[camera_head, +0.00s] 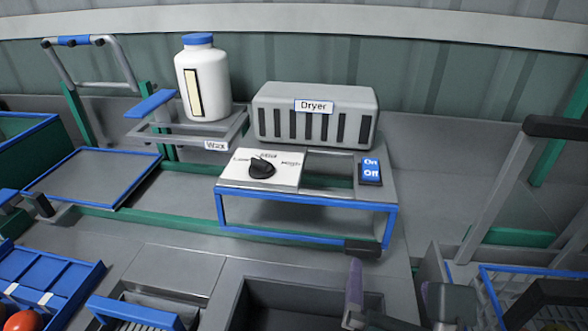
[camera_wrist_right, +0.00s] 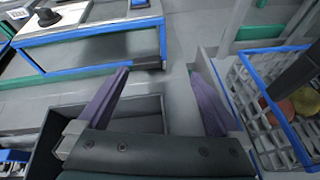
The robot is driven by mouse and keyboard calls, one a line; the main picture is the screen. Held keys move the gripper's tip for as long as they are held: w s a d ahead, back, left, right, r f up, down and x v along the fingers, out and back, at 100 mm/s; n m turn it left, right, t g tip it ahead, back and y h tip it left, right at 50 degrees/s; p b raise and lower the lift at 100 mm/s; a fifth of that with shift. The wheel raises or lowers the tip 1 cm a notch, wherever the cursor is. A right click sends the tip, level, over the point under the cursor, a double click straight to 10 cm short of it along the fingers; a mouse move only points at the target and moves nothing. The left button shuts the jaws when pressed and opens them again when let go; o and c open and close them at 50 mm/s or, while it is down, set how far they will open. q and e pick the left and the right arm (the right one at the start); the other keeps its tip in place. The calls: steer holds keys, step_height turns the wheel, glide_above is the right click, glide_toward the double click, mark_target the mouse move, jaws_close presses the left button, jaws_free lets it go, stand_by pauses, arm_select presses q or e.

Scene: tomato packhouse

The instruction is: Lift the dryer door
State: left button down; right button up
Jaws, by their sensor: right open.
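The dryer (camera_head: 315,122) is a grey slotted box with a "Dryer" label, on a stand at the back middle. Below it, a blue-edged frame (camera_head: 300,234) forms the front; I take this to be the dryer door. A black handle (camera_head: 362,247) sits at its lower right and also shows in the right wrist view (camera_wrist_right: 149,63). My right gripper (camera_head: 392,290) is open and empty, just in front of and below the handle. In the right wrist view its purple-grey fingers (camera_wrist_right: 158,76) are wide apart, the handle beyond the left fingertip. My left gripper is not in view.
A panel with a black knob (camera_head: 262,167) and an On/Off switch (camera_head: 370,172) tops the stand. A white wax bottle (camera_head: 203,78) stands left. A grey bin (camera_head: 290,295) lies below the door, a blue-rimmed wire basket (camera_wrist_right: 270,110) right. A slanted grey post (camera_head: 500,185) rises right.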

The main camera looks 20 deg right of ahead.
mark_target(363, 252)
steer(key=f+n, duration=0.1)
steer(key=a+f, duration=0.1)
steer(key=f+n+b, duration=0.1)
steer(key=shift+w+a+n+t+y, duration=0.3)
steer(key=shift+w+a+t, duration=0.1)
steer(key=shift+w, duration=0.3)
steer(key=b+x, duration=0.3)
steer(key=x, duration=0.5)
steer(key=shift+w+d+b, duration=0.15)
steer(key=shift+b, duration=0.25)
steer(key=shift+w+d+f, duration=0.15)
steer(key=shift+w+d, duration=0.1)
steer(key=shift+w, duration=0.15)
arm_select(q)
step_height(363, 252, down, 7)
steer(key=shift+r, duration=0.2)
arm_select(e)
jaws_close()
